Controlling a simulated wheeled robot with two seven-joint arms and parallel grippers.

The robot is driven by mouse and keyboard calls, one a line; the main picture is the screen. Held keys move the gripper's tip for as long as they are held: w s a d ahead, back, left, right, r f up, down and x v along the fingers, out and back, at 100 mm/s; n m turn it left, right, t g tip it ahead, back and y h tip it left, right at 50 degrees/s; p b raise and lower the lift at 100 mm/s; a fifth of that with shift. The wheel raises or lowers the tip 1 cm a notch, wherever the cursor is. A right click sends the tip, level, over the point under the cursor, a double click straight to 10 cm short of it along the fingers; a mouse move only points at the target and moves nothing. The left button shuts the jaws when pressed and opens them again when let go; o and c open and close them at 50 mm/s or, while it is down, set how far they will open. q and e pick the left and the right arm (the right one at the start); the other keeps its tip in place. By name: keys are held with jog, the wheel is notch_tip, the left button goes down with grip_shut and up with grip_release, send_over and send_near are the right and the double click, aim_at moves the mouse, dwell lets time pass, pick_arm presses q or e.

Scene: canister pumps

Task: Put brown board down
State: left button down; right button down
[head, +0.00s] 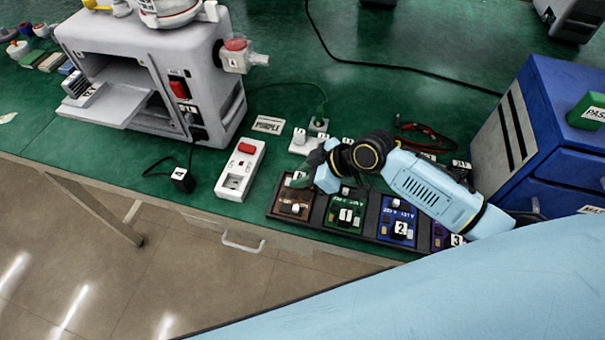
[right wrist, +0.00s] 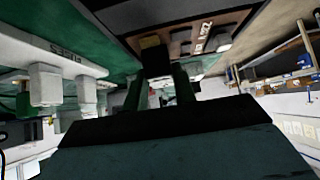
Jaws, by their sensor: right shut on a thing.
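The brown board (head: 292,207) is at the left end of a dark tray (head: 322,228), in its leftmost slot. Whether it is fully seated there is hard to tell. My right gripper (head: 303,180) is over the board's far edge, and my wrist partly covers it. In the right wrist view the brown board (right wrist: 190,42) shows tilted at the top, and the fingers of my right gripper (right wrist: 158,85) are shut on a small dark block at its edge. My left gripper is out of view.
A green board (head: 344,214), a blue board (head: 397,221) and a purple board (head: 440,236) share the tray. A white power strip (head: 240,170) and a grey machine (head: 150,70) stand left. A blue cabinet (head: 545,130) stands right. Cables lie behind.

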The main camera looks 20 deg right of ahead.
jog(key=c, duration=1.1)
grip_release()
jog(key=shift+f, duration=0.15)
jog(key=shift+r, duration=0.25)
jog(key=p+v, duration=0.1)
jog(key=v, duration=1)
jog(key=shift+s+d+r, duration=0.2)
jog(key=shift+d+r, duration=0.05)
jog(key=shift+d, duration=0.05)
